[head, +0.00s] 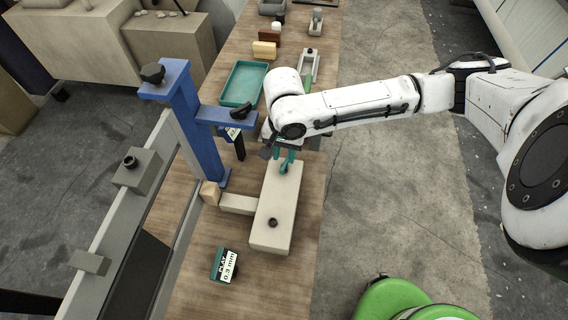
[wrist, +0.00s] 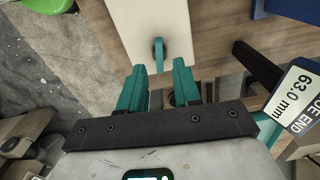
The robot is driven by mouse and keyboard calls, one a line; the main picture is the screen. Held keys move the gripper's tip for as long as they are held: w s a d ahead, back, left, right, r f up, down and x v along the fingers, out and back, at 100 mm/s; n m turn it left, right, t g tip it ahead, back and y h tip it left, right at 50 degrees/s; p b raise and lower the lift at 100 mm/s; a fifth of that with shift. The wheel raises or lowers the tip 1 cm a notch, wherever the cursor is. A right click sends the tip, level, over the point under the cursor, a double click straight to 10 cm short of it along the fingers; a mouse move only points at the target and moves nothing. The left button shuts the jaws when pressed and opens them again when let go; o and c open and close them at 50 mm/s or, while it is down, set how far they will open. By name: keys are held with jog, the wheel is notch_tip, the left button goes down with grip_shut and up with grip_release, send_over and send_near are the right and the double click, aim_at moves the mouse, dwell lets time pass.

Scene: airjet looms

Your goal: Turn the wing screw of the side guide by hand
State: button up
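The side guide appears to be the cream block (head: 270,232) on the wooden bench; its near end also shows in the wrist view (wrist: 150,18). A small teal wing screw (wrist: 158,50) stands on that end. My gripper (wrist: 160,68) has two teal fingers, open, with a gap between them. In the wrist view the wing screw lies between and just beyond the fingertips; I cannot tell whether they touch it. In the head view my gripper (head: 283,156) is over the block's far end, partly hidden by my wrist.
A blue post with an arm (head: 181,120) and black knobs stands left of the block. A tag reading 63.0 mm (wrist: 296,92) is close to my gripper's right. A 0.3 mm tag (head: 224,265) stands in front. A teal tray (head: 243,84) and small blocks lie behind.

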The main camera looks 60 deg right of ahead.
aim_at(284, 164)
notch_tip(284, 164, down, 4)
jog(key=b, duration=0.3)
jog(key=shift+r, duration=0.4)
jog(key=shift+f+p, duration=0.1)
jog(key=shift+p, duration=0.25)
jog(key=shift+c, duration=0.5)
grip_shut()
